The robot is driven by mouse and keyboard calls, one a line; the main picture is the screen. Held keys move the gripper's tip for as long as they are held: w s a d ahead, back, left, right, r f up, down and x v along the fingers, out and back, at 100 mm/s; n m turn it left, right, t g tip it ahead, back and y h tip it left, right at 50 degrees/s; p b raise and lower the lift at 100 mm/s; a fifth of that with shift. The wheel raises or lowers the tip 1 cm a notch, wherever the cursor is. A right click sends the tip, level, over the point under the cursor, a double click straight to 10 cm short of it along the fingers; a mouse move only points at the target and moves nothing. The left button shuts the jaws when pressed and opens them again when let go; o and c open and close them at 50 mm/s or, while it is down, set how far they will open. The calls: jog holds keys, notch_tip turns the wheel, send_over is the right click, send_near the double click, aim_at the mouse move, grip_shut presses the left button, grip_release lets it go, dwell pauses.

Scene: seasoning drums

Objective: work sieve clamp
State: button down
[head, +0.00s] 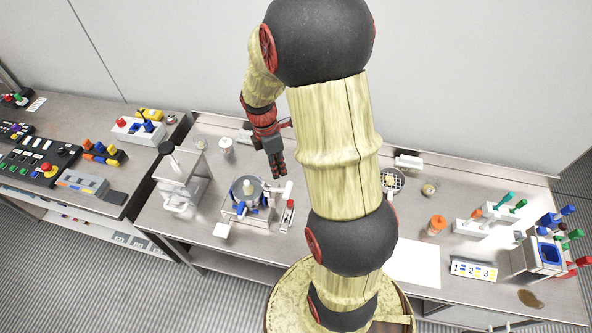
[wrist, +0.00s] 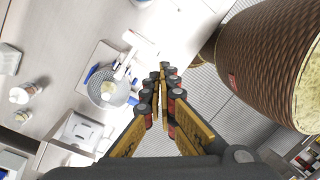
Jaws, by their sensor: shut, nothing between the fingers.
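The sieve device stands on the bench left of my arm in the head view. Its round grey sieve (head: 240,186) has a pale lump in the middle and sits on a stand with blue clamp parts (head: 238,209) around it. My gripper (head: 278,173) is shut and empty, above and just right of the sieve, apart from it as far as I can tell. In the wrist view the sieve (wrist: 104,92) lies left of my gripper (wrist: 162,72), with a white arm-like part (wrist: 130,55) at its side. Whether the clamp is open or closed is unclear.
A clear-walled machine (head: 182,180) stands left of the sieve. A small red-and-white device (head: 288,214) lies close on its right. An orange-capped jar (head: 437,224), tool racks and a 1-2-3 block (head: 472,269) stand at the right. My arm hides the bench middle.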

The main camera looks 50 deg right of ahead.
jog(key=w+d+n, duration=0.2)
jog(key=d+n, duration=0.1)
jog(key=n, duration=0.4)
jog(key=n+p, duration=0.2)
jog(key=n, duration=0.2)
send_near(290, 190)
jog(key=shift+t, duration=0.3)
jog(key=f, duration=0.6)
jog(key=shift+s+f, duration=0.15)
jog(key=shift+s, duration=0.15)
jog(key=shift+s+d+f, duration=0.2)
jog(key=shift+s+f, duration=0.25)
jog(key=shift+d+f, duration=0.15)
jog(key=shift+f, duration=0.15)
notch_tip(290, 190, up, 12)
jog(key=w, duration=0.1)
jog(key=shift+a, duration=0.45)
